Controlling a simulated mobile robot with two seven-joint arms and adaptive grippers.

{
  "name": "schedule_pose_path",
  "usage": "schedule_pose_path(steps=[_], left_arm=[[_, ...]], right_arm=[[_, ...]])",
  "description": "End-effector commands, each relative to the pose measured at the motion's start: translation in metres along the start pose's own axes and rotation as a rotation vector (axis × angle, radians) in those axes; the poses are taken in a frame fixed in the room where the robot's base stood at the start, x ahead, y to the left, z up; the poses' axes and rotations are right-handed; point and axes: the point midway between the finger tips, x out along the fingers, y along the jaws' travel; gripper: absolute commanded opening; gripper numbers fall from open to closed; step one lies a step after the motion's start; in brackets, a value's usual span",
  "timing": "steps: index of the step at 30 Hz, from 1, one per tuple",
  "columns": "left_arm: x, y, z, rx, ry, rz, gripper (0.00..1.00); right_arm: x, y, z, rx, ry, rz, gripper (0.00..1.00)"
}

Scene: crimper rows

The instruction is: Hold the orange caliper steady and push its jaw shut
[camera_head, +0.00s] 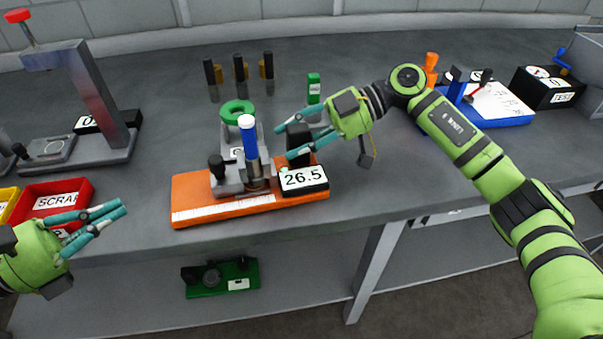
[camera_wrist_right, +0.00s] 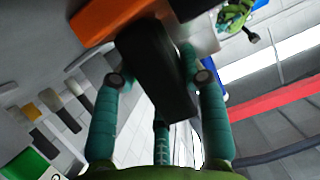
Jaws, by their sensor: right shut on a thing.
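The orange caliper (camera_head: 225,211) lies near the table's front edge, with a white scale along its front. Its display box (camera_head: 303,180) reads 26.5. A grey metal carriage with a blue, white-topped post (camera_head: 249,140) stands on its middle. My right gripper (camera_head: 284,141) is shut on the caliper's black block (camera_head: 298,144), behind the display; the right wrist view shows this block (camera_wrist_right: 155,65) between the fingers. My left gripper (camera_head: 124,208) is left of the caliper, apart from it and near the front edge. Its fingertips look close together, but its opening is unclear.
A green ring (camera_head: 237,109) is just behind the carriage. A red SCRAP bin (camera_head: 52,199) lies by my left gripper. A grey press stand (camera_head: 90,105) is at left. Several dark pegs (camera_head: 240,68) and a green block (camera_head: 314,87) stand behind. Bare table separates the caliper and bin.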

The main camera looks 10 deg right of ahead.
Motion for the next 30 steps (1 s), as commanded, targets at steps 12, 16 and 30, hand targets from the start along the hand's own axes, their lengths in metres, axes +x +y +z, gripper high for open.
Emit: schedule_pose_path(steps=[12,16,30], left_arm=[[0.000,0.000,0.000,0.000,0.000,0.000,0.00],[0.000,0.000,0.000,0.000,0.000,0.000,0.00],[0.000,0.000,0.000,0.000,0.000,0.000,0.00]], right_arm=[[-0.001,0.001,-0.001,0.001,0.002,0.004,0.70],[-0.001,0.001,-0.001,0.001,0.001,0.002,0.70],[-0.032,0.001,0.000,0.001,0.000,0.005,0.70]])
